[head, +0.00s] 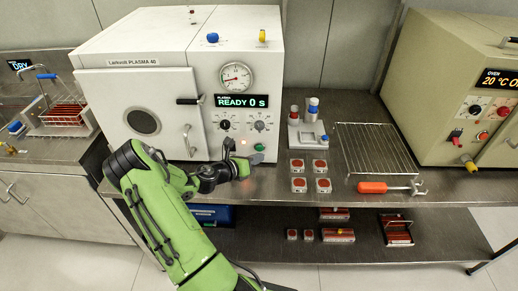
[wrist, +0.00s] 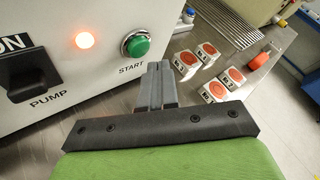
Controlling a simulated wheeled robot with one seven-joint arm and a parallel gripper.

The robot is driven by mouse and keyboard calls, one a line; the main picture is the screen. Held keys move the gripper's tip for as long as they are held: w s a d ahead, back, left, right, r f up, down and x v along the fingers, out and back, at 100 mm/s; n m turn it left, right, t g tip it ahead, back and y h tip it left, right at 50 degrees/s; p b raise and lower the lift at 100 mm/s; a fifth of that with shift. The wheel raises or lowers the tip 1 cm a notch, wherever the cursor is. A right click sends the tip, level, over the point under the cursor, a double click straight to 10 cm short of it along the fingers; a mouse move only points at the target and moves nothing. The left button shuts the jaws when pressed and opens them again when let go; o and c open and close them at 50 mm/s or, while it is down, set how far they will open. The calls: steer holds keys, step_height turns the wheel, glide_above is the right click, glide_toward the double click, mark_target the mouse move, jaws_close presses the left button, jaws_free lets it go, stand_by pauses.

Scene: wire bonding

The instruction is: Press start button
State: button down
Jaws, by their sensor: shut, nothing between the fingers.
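The start button is a green round button (wrist: 136,44) in a metal ring, labelled START, on the lower right of the white plasma machine's front. It also shows in the head view (head: 259,147). The machine (head: 170,80) has a display reading READY 0 s and its door looks closed. My gripper (wrist: 155,66) is shut and empty, with its fingertips just below and right of the button in the wrist view. In the head view my gripper (head: 256,159) is close in front of the panel's lower right. I cannot tell whether it touches anything.
A lit orange lamp (wrist: 84,40) and the black PUMP switch (wrist: 32,75) are left of the button. Several small blocks with red tops (head: 298,185) stand on the steel bench right of my gripper. A wire rack (head: 375,150) and an oven (head: 455,90) are farther right.

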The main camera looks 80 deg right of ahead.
stand_by(0.3)
steer(key=shift+w+d+p, duration=0.1)
steer(key=shift+d+p, duration=0.25)
steer(key=shift+d, duration=0.1)
steer(key=shift+w+d, duration=0.1)
steer(key=shift+d, duration=0.35)
stand_by(0.6)
steer(key=shift+s+a+p, duration=0.2)
steer(key=shift+a+p, duration=0.35)
steer(key=shift+a, duration=0.35)
steer(key=shift+a, duration=0.1)
steer(key=shift+s+a+p, duration=0.2)
steer(key=shift+a, duration=0.75)
steer(key=shift+s+a+p, duration=0.25)
steer(key=shift+a, duration=0.7)
steer(key=shift+s+a+p, duration=0.2)
steer(key=shift+a, duration=0.75)
